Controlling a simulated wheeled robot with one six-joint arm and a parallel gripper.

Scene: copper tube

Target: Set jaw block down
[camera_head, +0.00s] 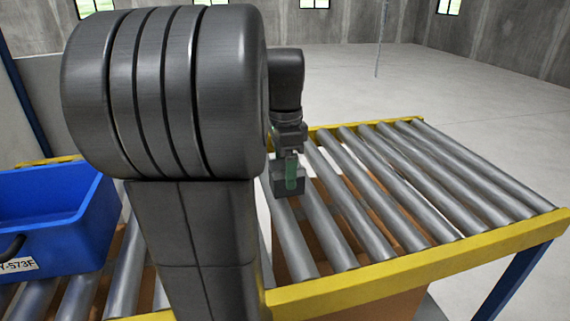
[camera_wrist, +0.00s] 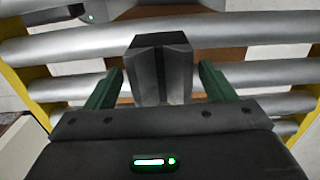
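The jaw block (camera_wrist: 160,72) is a dark grey metal block with a ridged face. In the wrist view it stands between the two green fingers of my gripper (camera_wrist: 160,75), with narrow gaps beside it, so the fingers look open around it. The jaw block (camera_head: 279,183) shows there behind a green finger, low over the rollers. Whether its underside touches them is hard to tell.
A blue crate (camera_head: 55,225) with a label stands on the conveyor at the left. Bare rollers (camera_head: 390,190) lie to the right of my gripper, bounded by yellow rails. A brown surface shows below the rollers. My arm hides the middle left of the head view.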

